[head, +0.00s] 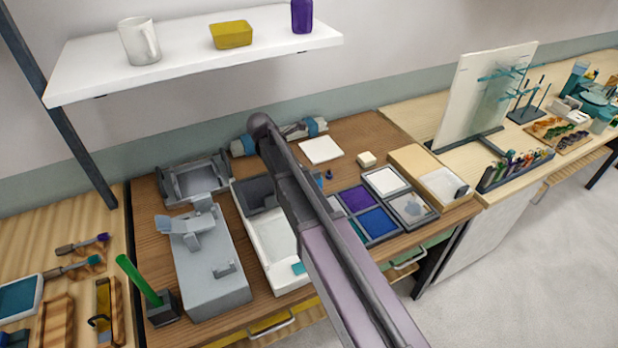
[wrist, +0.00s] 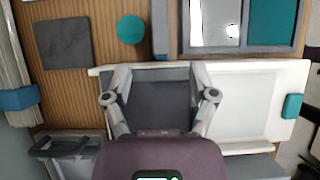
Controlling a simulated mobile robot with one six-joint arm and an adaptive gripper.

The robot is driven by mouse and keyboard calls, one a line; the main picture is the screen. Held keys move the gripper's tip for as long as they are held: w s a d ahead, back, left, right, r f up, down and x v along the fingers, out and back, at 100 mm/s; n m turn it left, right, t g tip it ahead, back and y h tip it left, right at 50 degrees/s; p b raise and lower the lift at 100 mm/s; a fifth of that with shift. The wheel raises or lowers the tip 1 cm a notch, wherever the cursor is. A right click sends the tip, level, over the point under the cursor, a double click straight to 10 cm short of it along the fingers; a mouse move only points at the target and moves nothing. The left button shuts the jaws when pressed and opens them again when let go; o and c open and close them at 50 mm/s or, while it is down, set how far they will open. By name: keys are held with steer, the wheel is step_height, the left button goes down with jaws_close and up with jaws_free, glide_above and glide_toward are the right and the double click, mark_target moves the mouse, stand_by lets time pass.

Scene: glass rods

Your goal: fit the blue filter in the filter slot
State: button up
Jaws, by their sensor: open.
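The blue filter (head: 377,222) lies flat in a cell of the dark-framed tray, just right of my arm in the head view. My gripper (wrist: 156,85) is open and empty in the wrist view, above the dark grey end of the white tray and apart from the filter. My arm hides it in the head view. A grey device (head: 210,270) with a small raised bracket (head: 226,268) stands at left; I cannot tell whether that is the filter slot.
The white tray (head: 268,240) lies beside the grey device. A purple panel (head: 357,198), a white one (head: 385,180) and a mottled one (head: 411,206) lie near the blue filter. A green rod (head: 139,278) leans upward at front left. A white shelf (head: 185,62) hangs above.

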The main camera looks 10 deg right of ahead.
steer(key=shift+w+d+r+y+p, duration=0.1)
steer(key=shift+d+r+y+p, duration=0.1)
steer(key=shift+r+y+p, duration=0.65)
steer(key=shift+f, duration=0.25)
steer(key=b+x, duration=0.8)
steer(key=shift+d+f, duration=0.15)
steer(key=shift+f, duration=0.1)
stand_by(0.3)
steer(key=shift+s+b+x, duration=0.15)
steer(key=shift+b+x, duration=1.1)
steer(key=shift+s+b+x, duration=0.15)
steer(key=shift+b+x, duration=1.05)
steer(key=shift+x, duration=0.1)
jaws_close()
